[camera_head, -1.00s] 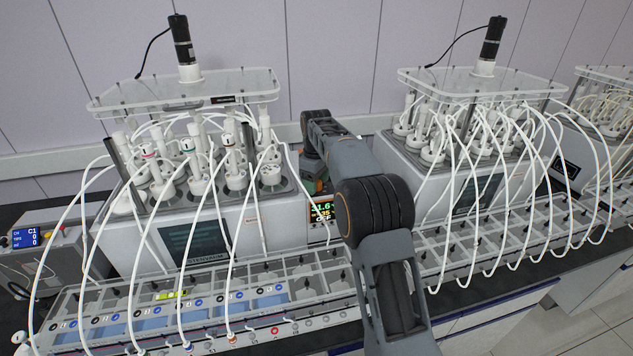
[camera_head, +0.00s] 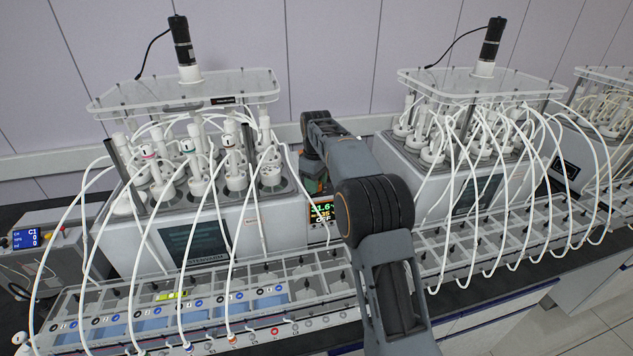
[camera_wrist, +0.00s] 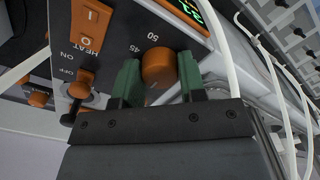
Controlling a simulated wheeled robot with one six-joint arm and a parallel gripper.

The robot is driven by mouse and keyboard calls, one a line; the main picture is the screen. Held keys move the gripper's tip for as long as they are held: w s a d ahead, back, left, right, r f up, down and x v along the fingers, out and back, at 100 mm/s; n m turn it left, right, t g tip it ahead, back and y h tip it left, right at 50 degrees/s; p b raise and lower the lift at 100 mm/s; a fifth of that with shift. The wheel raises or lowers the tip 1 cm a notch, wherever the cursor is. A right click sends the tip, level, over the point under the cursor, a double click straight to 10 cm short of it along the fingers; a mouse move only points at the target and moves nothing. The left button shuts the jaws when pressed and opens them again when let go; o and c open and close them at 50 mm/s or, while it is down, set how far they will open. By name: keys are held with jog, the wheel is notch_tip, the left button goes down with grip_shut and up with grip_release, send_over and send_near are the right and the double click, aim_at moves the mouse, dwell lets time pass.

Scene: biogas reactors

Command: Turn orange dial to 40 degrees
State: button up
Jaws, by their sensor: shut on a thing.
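The orange dial (camera_wrist: 159,66) shows in the wrist view on a grey control panel, with the printed numbers 45 and 50 beside it. My gripper (camera_wrist: 160,80) has its two green fingers on either side of the dial, shut on it. The dial's pointer mark and lower part are hard to make out between the fingers. In the head view, a display with 31.6 and 35 (camera_head: 321,212) shows left of my arm.
An orange heat switch (camera_wrist: 91,25) and a smaller orange knob with ON and OFF marks (camera_wrist: 79,90) sit left of the dial. White tubes (camera_wrist: 240,60) hang close on the right. Reactor units with tubes (camera_head: 215,150) stand on both sides of my arm.

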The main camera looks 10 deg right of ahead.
jog(key=m+p, duration=0.2)
jog(key=m, duration=0.2)
jog(key=shift+r, duration=0.15)
jog(key=shift+m+p, duration=0.85)
jog(key=shift+m, duration=1.35)
jog(key=o, duration=0.9)
notch_tip(320, 180, up, 14)
jog(key=shift+f+p, duration=0.2)
jog(key=shift+p, duration=0.2)
